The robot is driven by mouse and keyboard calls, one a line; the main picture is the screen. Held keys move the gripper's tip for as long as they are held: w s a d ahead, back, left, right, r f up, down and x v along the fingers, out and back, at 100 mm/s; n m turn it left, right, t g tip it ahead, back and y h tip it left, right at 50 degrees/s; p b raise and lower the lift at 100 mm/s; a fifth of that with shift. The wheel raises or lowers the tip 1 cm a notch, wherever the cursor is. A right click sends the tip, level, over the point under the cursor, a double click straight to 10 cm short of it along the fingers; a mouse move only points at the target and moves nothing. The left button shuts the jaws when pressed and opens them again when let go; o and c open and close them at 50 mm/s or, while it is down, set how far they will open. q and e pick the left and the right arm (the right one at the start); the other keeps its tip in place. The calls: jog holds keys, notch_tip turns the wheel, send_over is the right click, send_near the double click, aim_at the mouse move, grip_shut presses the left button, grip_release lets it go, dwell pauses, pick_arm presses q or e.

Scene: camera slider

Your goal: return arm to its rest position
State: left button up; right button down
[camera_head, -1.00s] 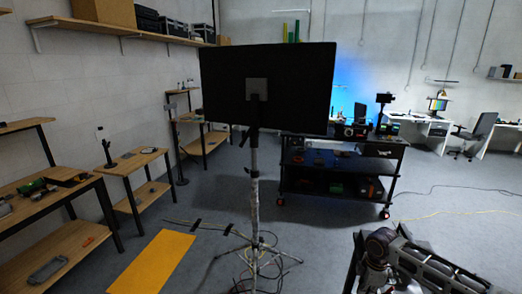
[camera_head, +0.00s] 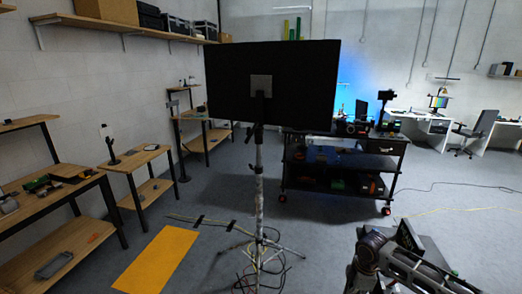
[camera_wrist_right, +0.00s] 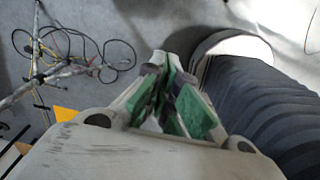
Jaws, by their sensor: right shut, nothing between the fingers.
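My right arm shows at the lower right of the head view, bent and extending past the right part of the bottom edge. My right gripper (camera_wrist_right: 168,100) shows in the right wrist view, its green-padded fingers together with nothing held between them. It hangs above the grey floor, with the stand's legs and cables off to its left. A dark ribbed column lies at the right of that view, close to the fingers. My left arm and gripper are not in view.
A black monitor (camera_head: 235,85) on a tripod stand (camera_head: 258,195) stands ahead. Loose cables (camera_head: 255,262) lie around its feet. A yellow mat (camera_head: 157,262) lies on the floor. Wooden shelf tables (camera_head: 137,160) line the left wall. A black cart (camera_head: 330,178) stands behind; floor between it and my arm is clear.

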jog(key=s+a+m+t+y, duration=0.1)
jog(key=s+a+m, duration=0.1)
jog(key=s+a, duration=0.6)
jog(key=s+a+m+t+y, duration=0.15)
jog(key=s+a, duration=0.25)
jog(key=a, duration=0.7)
jog(key=shift+s+d+r+m+h, duration=1.3)
jog(key=shift+s+d+m, duration=3.3)
jog(key=shift+d+m, duration=0.3)
notch_tip(320, 180, down, 35)
jog(key=s+b, duration=0.2)
jog(key=s, duration=0.1)
jog(key=s+d+f+g, duration=0.1)
jog(key=s+d+f, duration=0.1)
jog(key=s+f, duration=0.8)
jog(key=s+d+f+b, duration=0.1)
jog(key=s+f, duration=1)
jog(key=s, duration=0.1)
jog(key=shift+d+g, duration=0.35)
jog(key=shift+d, duration=0.05)
